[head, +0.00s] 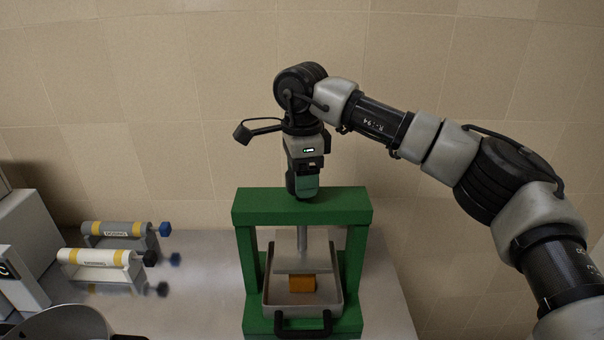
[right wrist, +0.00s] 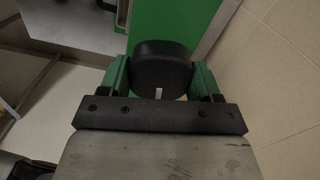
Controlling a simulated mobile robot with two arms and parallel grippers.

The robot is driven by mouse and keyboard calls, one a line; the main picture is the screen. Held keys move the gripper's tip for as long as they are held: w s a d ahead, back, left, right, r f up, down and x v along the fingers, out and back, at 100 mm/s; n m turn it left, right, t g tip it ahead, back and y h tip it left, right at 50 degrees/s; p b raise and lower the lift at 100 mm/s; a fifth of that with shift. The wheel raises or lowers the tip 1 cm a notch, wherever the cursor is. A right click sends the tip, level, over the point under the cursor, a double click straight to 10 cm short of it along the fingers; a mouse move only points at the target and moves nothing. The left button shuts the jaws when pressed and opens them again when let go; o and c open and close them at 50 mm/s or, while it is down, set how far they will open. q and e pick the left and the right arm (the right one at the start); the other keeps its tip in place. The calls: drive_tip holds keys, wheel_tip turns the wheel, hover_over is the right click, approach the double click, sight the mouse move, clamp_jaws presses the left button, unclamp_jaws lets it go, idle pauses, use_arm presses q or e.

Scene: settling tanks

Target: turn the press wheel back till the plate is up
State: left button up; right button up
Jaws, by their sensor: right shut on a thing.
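The press has a green frame (head: 300,206) standing on the metal bench. Its grey plate (head: 300,261) hangs on a screw (head: 302,238) inside the frame, at or very close above an orange block (head: 301,284) in a tray (head: 334,304). I cannot tell if plate and block touch. My right gripper (head: 305,190) points down on top of the frame. In the right wrist view its green fingers (right wrist: 163,84) are shut on the black press wheel (right wrist: 162,65), one on each side. In the head view the gripper hides most of the wheel. My left gripper is out of view.
Two rollers with yellow bands, one grey (head: 117,229) and one white (head: 96,257), lie on the left of the bench (head: 205,300). A light grey box (head: 22,245) stands at the far left. A tiled wall is close behind the press.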

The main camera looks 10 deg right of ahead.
drive_tip(key=n, duration=0.4)
drive_tip(key=shift+r+n, duration=0.15)
drive_tip(key=shift+n, duration=0.15)
drive_tip(key=n, duration=0.4)
drive_tip(key=shift+n+p, duration=0.4)
drive_tip(key=o, duration=0.9)
drive_tip(key=shift+w+r, duration=0.1)
drive_tip(key=shift+r, duration=0.3)
drive_tip(key=shift+n, duration=0.3)
wheel_tip(320, 180, up, 10)
drive_tip(key=shift+f+b, duration=0.1)
drive_tip(key=shift+b, duration=0.8)
